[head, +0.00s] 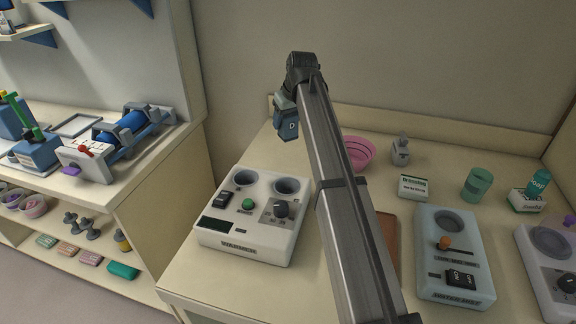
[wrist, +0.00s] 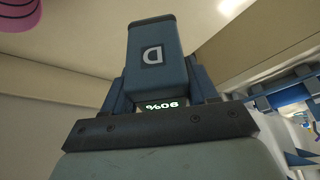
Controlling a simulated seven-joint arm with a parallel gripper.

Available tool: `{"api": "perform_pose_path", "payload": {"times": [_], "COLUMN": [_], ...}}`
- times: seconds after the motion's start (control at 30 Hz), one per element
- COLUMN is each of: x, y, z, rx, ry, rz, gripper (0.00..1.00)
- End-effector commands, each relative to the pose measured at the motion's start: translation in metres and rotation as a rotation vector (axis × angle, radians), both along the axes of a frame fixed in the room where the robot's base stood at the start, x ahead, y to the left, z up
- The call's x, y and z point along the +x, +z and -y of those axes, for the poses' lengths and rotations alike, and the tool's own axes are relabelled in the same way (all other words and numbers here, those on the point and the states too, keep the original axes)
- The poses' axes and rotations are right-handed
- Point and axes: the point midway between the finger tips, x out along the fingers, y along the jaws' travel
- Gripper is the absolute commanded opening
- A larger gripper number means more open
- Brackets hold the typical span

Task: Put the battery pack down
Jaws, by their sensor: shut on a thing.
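The battery pack (head: 287,124) is a dark blue block with a letter D on its face. My gripper (head: 285,103) is shut on it and holds it up in the air, above the back left part of the table. In the wrist view the battery pack (wrist: 154,58) sits between the two fingers of my gripper (wrist: 163,88), and a small lit display reading 90% shows at its base. In the head view my arm hides part of the table behind and below it.
A white warmer unit (head: 247,232) with two round wells stands below the held pack. A pink bowl (head: 358,153), a small white box (head: 413,187), a green cup (head: 477,184) and a pale blue device (head: 454,262) stand right of my arm. Shelving (head: 165,160) is at left.

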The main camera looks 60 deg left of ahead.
Motion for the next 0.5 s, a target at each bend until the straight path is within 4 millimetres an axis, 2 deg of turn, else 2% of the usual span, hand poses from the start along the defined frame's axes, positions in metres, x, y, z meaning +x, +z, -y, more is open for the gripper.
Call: {"api": "perform_pose_path", "payload": {"times": [0.27,0.5], "x": [0.0,0.0], "y": [-0.026,-0.062], "z": [0.0,0.001], "rx": [0.001,0.0], "ry": [0.0,0.0], "rz": [0.0,0.0], "gripper": [0.08,0.08]}}
